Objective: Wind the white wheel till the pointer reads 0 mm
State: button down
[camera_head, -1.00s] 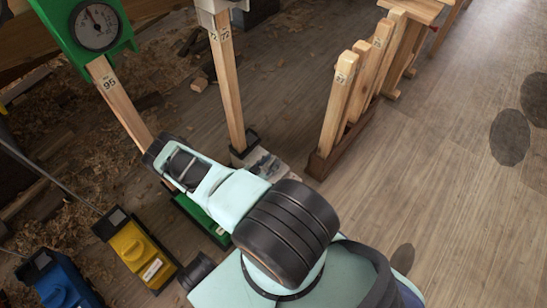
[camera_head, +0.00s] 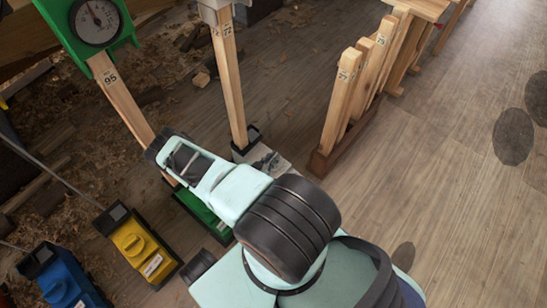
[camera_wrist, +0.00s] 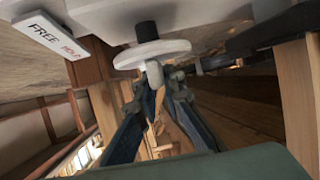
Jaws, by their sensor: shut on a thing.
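The white wheel (camera_wrist: 152,54) shows in the wrist view, on a dark shaft beside a white housing, with a small white knob (camera_wrist: 154,74) on its near face. My gripper (camera_wrist: 156,92) has one dark finger on each side of the knob and is shut on it. In the head view my arm hides the fingers and the wheel. A round dial (camera_head: 96,21) with a pointer sits in a green housing at top left; its figures are too small to read. A pale housing (camera_head: 217,4) on a post is cut off by the top edge, with no dial visible.
A label reading FREE and HOLD (camera_wrist: 57,35) is on the housing. Wooden posts (camera_head: 343,95) stand in a rack right of my arm. Yellow (camera_head: 140,250) and blue (camera_head: 63,283) bases stand at lower left. Wood floor (camera_head: 450,170) is open at right.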

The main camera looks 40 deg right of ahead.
jog(key=shift+m+g, duration=0.7)
jog(key=shift+g, duration=0.1)
jog(key=m+g, duration=0.3)
jog(key=shift+d, duration=0.1)
jog(key=shift+s+m+g+y, duration=0.1)
jog(key=shift+m+g+y, duration=0.5)
jog(key=shift+m+g, duration=1.55)
jog(key=shift+g, duration=0.55)
jog(key=c, duration=2)
grip_release()
jog(key=shift+c, duration=0.2)
jog(key=shift+v, duration=3.8)
